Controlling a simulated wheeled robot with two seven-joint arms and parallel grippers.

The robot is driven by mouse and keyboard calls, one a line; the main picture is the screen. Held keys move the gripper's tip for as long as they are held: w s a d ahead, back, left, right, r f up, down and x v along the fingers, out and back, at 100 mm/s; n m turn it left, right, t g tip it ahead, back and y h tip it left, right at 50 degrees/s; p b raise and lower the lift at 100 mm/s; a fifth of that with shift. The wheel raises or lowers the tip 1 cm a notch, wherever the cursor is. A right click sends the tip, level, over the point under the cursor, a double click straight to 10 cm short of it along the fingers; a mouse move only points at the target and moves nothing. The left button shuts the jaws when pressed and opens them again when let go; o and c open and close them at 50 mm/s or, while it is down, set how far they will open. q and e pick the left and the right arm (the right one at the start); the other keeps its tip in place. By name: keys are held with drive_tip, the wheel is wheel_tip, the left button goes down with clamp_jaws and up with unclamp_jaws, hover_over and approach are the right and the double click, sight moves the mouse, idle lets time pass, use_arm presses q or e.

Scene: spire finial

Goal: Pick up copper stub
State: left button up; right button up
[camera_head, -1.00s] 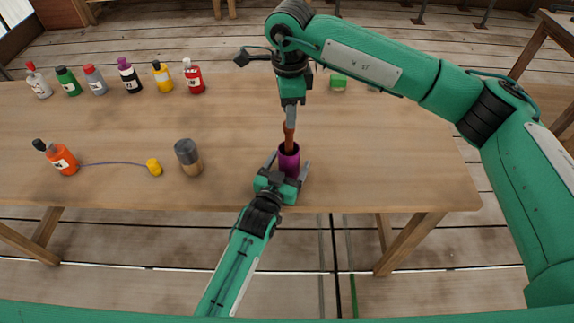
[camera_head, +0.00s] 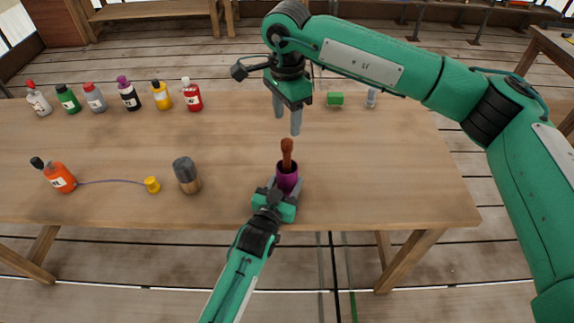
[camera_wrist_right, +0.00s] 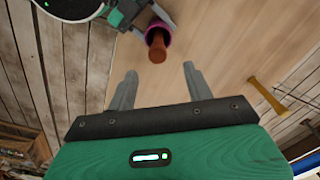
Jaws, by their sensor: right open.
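The copper stub (camera_head: 287,149) stands roughly upright in a purple cup (camera_head: 288,178), its reddish-brown upper part showing and its lower end hidden inside. In the right wrist view the stub (camera_wrist_right: 157,48) shows end-on in the cup's purple rim (camera_wrist_right: 163,26). My right gripper (camera_head: 287,120) is open and empty just above the stub, its two grey fingers apart. The fingers (camera_wrist_right: 160,88) also frame empty space in the wrist view. My left gripper (camera_head: 284,187) has its fingers on either side of the purple cup near the table's front edge.
A grey-topped brush (camera_head: 187,176), a yellow cap (camera_head: 152,185) and an orange bottle (camera_head: 60,177) are to the left. Several bottles line the back left. A green block (camera_head: 335,100) is behind. A slim gold-brown piece (camera_wrist_right: 266,86) shows in the wrist view.

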sight(287, 141)
drive_tip(key=shift+r+n, duration=0.85)
drive_tip(key=shift+n, duration=0.35)
drive_tip(key=shift+f, duration=0.1)
wheel_tip(287, 141, down, 12)
drive_tip(key=shift+s+r, duration=0.15)
clamp_jaws()
